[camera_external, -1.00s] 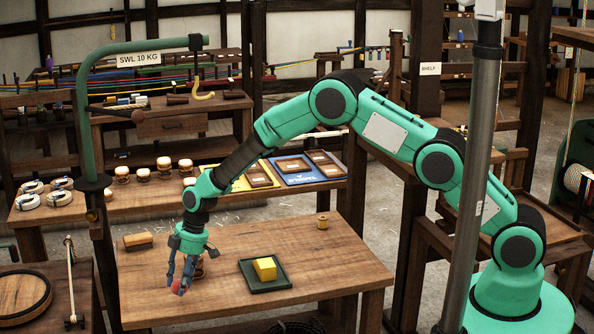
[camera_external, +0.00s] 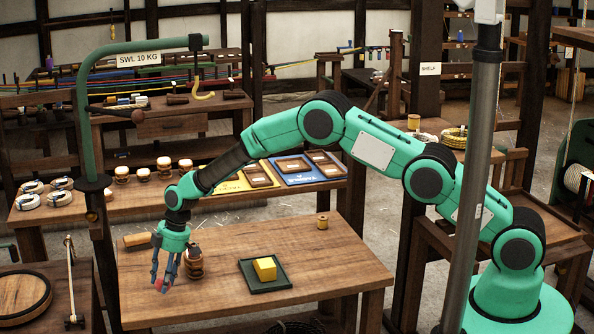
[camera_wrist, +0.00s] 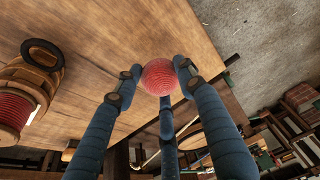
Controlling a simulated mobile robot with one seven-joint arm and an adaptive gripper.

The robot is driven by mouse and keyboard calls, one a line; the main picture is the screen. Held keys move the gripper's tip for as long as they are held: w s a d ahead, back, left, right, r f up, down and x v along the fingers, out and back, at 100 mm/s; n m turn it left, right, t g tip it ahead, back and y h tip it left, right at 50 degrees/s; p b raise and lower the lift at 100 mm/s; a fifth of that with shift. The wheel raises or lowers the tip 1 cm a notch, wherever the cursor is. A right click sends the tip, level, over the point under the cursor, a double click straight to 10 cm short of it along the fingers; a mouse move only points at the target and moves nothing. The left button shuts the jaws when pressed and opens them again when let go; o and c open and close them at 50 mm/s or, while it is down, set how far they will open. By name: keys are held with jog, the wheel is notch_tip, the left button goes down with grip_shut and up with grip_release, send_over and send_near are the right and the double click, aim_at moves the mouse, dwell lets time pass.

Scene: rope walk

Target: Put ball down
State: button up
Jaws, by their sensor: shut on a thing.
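My gripper (camera_external: 163,284) points down over the left front part of the wooden table (camera_external: 320,255). Its blue fingers are shut on a red ball, which shows clearly between the fingertips in the wrist view (camera_wrist: 160,77). In the external view the red ball (camera_external: 160,286) is partly covered by the fingers. It is low over the tabletop, and I cannot tell whether it touches the wood.
A brown wooden jar or spool (camera_external: 194,265) stands just right of my gripper; red-wound thread (camera_wrist: 14,108) shows in the wrist view. A dark tray (camera_external: 252,275) holds a yellow block (camera_external: 265,268). A small spool (camera_external: 322,221) stands at the back. The table's right front is bare.

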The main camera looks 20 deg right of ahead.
jog(key=shift+f+b, duration=0.35)
jog(key=shift+f, duration=1.35)
jog(key=shift+f, duration=0.2)
jog(key=o, duration=1.1)
jog(key=shift+r, duration=0.25)
jog(key=p+v, duration=0.1)
jog(key=v, duration=1.1)
jog(key=shift+w+d, duration=0.1)
